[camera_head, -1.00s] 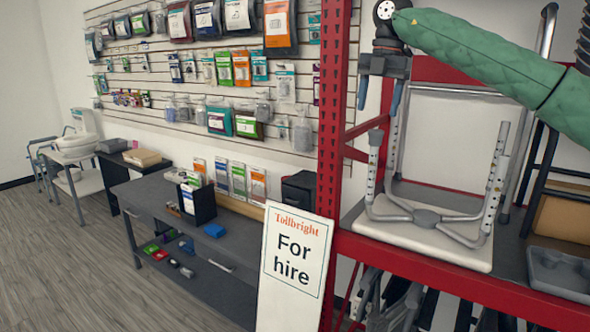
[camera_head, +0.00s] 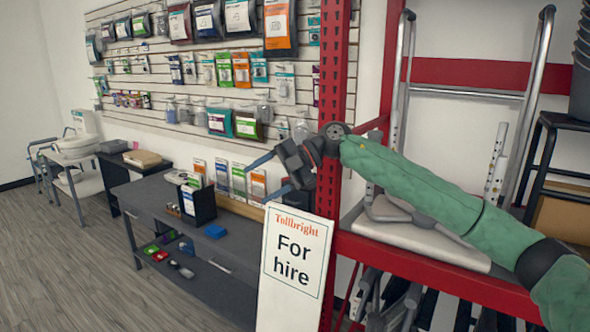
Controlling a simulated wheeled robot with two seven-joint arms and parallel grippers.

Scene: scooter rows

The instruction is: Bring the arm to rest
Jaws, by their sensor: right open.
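My right arm (camera_head: 420,190), in a green sleeve, comes in from the lower right of the head view and reaches left across the red shelf. My right gripper (camera_head: 262,178) is open and empty, its two blue-tipped fingers pointing left in front of the wall display. It appears in front of the red post, above the "For hire" sign. My left gripper is not in view.
The red post (camera_head: 328,110) and red shelf beam (camera_head: 430,275) stand close to my arm. The "For hire" sign (camera_head: 295,262) leans below the gripper. A white-seated grey frame (camera_head: 415,238) is partly hidden behind my arm. Open floor (camera_head: 70,270) lies at left.

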